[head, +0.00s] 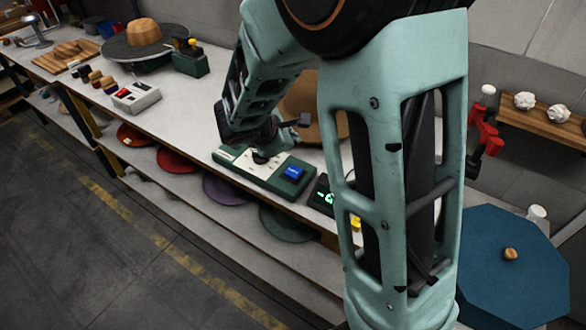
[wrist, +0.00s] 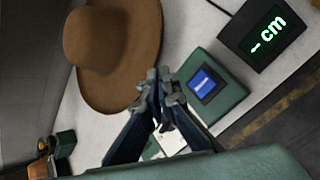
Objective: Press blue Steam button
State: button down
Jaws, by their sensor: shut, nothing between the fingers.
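The blue Steam button (head: 293,172) is a square cap on the right end of a green control box (head: 268,183) on the white bench. In the wrist view the blue button (wrist: 203,83) lies just right of and beyond my fingertips. My gripper (wrist: 163,82) is shut and empty, its tips together.
A brown hat (wrist: 117,45) lies behind the box. A display reading "– cm" (wrist: 264,37) stands beside it. A white box with a red button (head: 136,97) is further left on the bench (head: 187,112). Colored felt discs (head: 177,160) lie on the shelf below.

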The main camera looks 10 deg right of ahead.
jog(key=shift+f, duration=0.1)
jog(key=b, duration=0.6)
send_over(292, 172)
notch_tip(292, 172, down, 8)
jog(key=shift+r, duration=0.2)
jog(key=shift+f+b, duration=0.5)
jog(key=shift+b, duration=0.25)
dwell(0.3)
jog(key=shift+f+b, duration=0.45)
jog(key=shift+b, duration=0.2)
jog(key=shift+s+f+b, duration=0.1)
jog(key=shift+f+b, duration=0.4)
jog(key=shift+b, duration=0.1)
dwell(0.5)
jog(key=shift+r, duration=0.1)
jog(key=shift+r+p, duration=0.7)
jog(key=shift+r, duration=0.15)
jog(key=shift+r, duration=0.1)
